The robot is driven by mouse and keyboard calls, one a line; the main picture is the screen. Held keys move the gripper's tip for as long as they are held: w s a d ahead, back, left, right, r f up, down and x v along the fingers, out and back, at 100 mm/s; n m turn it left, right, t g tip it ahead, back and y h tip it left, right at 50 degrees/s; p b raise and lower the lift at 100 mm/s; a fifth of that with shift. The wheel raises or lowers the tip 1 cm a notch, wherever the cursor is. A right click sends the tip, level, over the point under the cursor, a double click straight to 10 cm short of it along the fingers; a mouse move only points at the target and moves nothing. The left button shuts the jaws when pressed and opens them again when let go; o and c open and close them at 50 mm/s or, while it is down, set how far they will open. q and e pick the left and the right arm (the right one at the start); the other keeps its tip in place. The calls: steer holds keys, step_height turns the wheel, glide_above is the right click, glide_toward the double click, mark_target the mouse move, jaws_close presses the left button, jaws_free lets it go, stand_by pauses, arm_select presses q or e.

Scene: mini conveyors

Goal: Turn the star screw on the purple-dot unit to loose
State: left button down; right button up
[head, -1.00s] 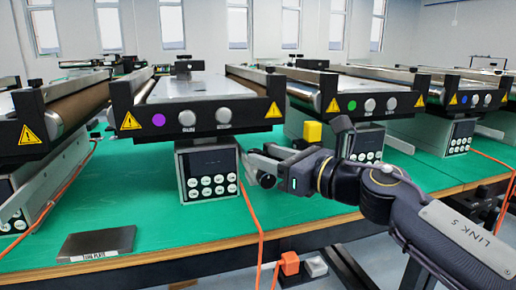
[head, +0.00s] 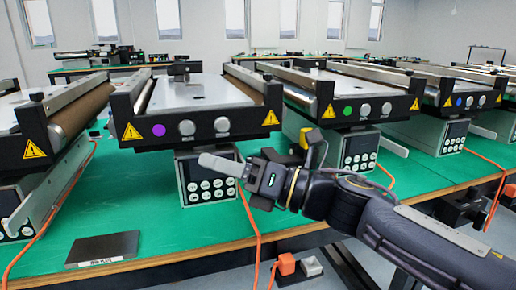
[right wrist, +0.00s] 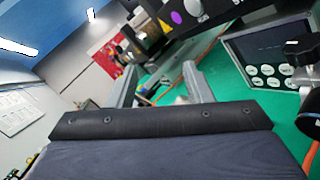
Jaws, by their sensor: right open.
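The purple-dot unit (head: 200,93) is a small conveyor with a black front bar bearing the purple dot (head: 158,130) and two round grey knobs (head: 187,127). The purple dot (right wrist: 176,17) shows at the top there. My left gripper is not in view.
A button box (head: 206,192) hangs under the unit, partly hidden by my gripper. A dark plate (head: 102,250) lies at the front left. Orange cables (head: 250,222) cross the green table.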

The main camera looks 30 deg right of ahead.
steer(key=w+a+r+m+t+p, duration=0.1)
steer(key=a+r+m+t+p, duration=0.25)
steer(key=r+m, duration=0.4)
steer(key=w+a+r+m+t+p, duration=0.2)
steer(key=a+r+m+t+p, duration=0.15)
steer(key=m, duration=0.75)
steer(key=w+d+f+m+t+h+p, duration=0.1)
steer(key=w+d+m+h+p, duration=0.1)
steer(key=m+h, duration=0.55)
steer(key=w+d+f+m+t+h+p, duration=0.1)
steer(key=w+d+f+m+h+p, duration=0.15)
steer(key=m+h, duration=0.55)
steer(key=s+d+f+m+g+h+p, duration=0.3)
steer(key=d+f+m+g+h, duration=0.1)
steer(key=f+m+g+h, duration=0.15)
steer(key=s+d+f+m+g+h+p, duration=0.2)
steer(key=s+d+f+m+g+h, duration=0.15)
steer(key=f+m+g, duration=0.2)
steer(key=shift+h, duration=0.25)
steer(key=x, duration=0.7)
steer(key=shift+w+a+f, duration=0.15)
steer(key=shift+w, duration=0.2)
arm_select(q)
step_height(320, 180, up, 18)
